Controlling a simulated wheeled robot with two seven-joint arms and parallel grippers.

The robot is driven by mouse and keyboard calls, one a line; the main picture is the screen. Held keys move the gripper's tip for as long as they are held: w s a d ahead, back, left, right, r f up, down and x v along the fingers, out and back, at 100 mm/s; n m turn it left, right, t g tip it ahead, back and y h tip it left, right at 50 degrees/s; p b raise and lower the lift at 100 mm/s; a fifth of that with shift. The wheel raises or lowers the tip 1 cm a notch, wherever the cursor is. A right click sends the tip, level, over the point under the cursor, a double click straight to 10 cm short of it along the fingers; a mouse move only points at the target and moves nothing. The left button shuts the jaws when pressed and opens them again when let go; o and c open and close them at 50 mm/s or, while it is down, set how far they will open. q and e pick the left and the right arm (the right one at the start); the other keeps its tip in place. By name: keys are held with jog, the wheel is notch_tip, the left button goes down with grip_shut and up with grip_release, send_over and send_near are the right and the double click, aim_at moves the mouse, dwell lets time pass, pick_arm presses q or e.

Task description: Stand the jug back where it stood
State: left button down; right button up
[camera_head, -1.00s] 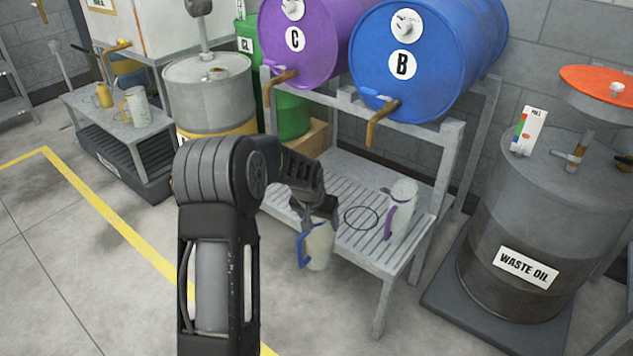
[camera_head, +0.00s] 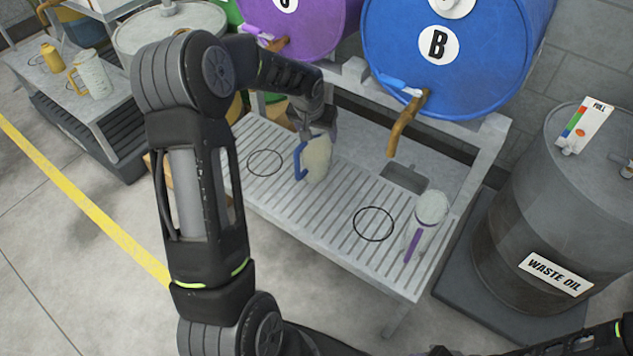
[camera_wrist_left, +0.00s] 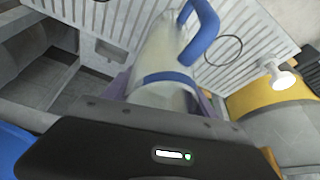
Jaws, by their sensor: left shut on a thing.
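My left gripper (camera_head: 316,132) is shut on the pale jug with the blue handle (camera_head: 316,160). The jug is over the slatted bench, between two dark rings, and looks nearly upright. Its handle faces left in the head view. In the left wrist view the jug (camera_wrist_left: 160,60) sits between my fingers, with its blue band and handle showing. I cannot tell whether its base touches the slats. The left ring (camera_head: 265,163) and the right ring (camera_head: 373,224) on the bench are both empty. My right gripper is not in view.
A jug with a purple handle (camera_head: 427,222) stands at the bench's right end. The blue drum B (camera_head: 470,55) and its brown spout (camera_head: 405,125) overhang the bench. The waste oil drum (camera_head: 530,220) stands at right. Two containers stand on a low bench at far left.

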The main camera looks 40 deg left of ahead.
aim_at(317, 158)
pick_arm(q)
jog(key=shift+f, duration=3)
jog(key=shift+f+b, duration=0.45)
jog(key=shift+f, duration=1.4)
jog(key=shift+f, duration=0.2)
jog(key=shift+c, duration=1.3)
grip_release()
